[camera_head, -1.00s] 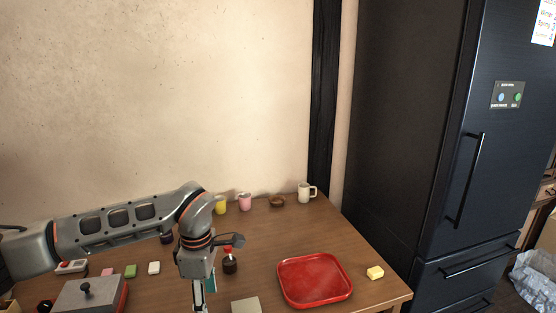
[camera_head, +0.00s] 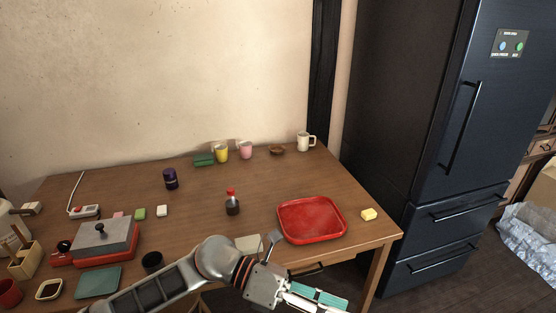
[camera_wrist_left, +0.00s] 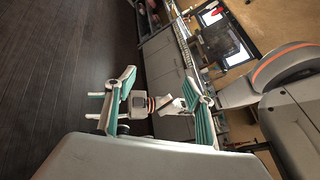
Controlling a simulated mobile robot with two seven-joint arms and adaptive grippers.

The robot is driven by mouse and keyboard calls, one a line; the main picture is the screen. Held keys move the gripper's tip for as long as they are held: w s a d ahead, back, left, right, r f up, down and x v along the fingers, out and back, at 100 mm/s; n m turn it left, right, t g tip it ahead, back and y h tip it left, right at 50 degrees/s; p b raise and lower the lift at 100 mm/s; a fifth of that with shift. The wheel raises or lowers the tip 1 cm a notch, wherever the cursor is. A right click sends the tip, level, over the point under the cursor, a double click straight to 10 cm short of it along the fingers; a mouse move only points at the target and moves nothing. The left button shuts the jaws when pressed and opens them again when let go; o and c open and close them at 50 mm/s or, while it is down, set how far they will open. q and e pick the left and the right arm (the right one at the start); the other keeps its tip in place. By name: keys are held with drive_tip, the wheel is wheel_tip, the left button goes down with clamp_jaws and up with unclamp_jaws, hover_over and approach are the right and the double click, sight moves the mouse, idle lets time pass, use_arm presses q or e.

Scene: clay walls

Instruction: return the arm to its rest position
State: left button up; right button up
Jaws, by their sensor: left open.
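My left arm reaches in from the bottom left of the head view. Its gripper (camera_head: 322,298) is off the table's front edge, low in the picture, in front of the red tray. In the left wrist view the two teal-padded fingers (camera_wrist_left: 160,98) stand wide apart, open, with nothing held between them. Beyond them is a grey jointed part with an orange ring that looks like my other arm; its jaw state cannot be made out.
The wooden table (camera_head: 200,215) holds a red tray (camera_head: 312,236), a dark bottle (camera_head: 232,206), mugs at the back and a grey-lidded red box (camera_head: 104,240) at left. A black fridge (camera_head: 425,110) stands at right. The dark floor (camera_wrist_left: 60,60) is clear in the left wrist view.

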use_arm(q)
drive_tip(key=w+a+r+n+t+h, duration=0.2)
drive_tip(key=w+r+n+t+h, duration=0.3)
drive_tip(key=n+t, duration=0.8)
drive_tip(key=w+a+f+n+t+y, duration=0.2)
drive_tip(key=a+f+n+t+y, duration=0.35)
drive_tip(key=n, duration=0.45)
drive_tip(key=w+a+f+n+t+y, duration=0.2)
drive_tip(key=w+a+f+n+y, duration=0.15)
drive_tip(key=a+f+n, duration=0.55)
drive_tip(key=s+a+f+n+g+y, duration=0.2)
drive_tip(key=s+a+f+n+y, duration=0.2)
drive_tip(key=f, duration=0.5)
drive_tip(key=s+a+f+n+g+y, duration=0.3)
drive_tip(key=s+a+f+n+y, duration=0.1)
drive_tip(key=s+a+f+n, duration=0.4)
drive_tip(key=s+a+f, duration=0.2)
drive_tip(key=s, duration=0.1)
drive_tip(key=shift+s+a+f, duration=0.2)
drive_tip(key=shift+s+f, duration=0.05)
drive_tip(key=shift+s, duration=0.05)
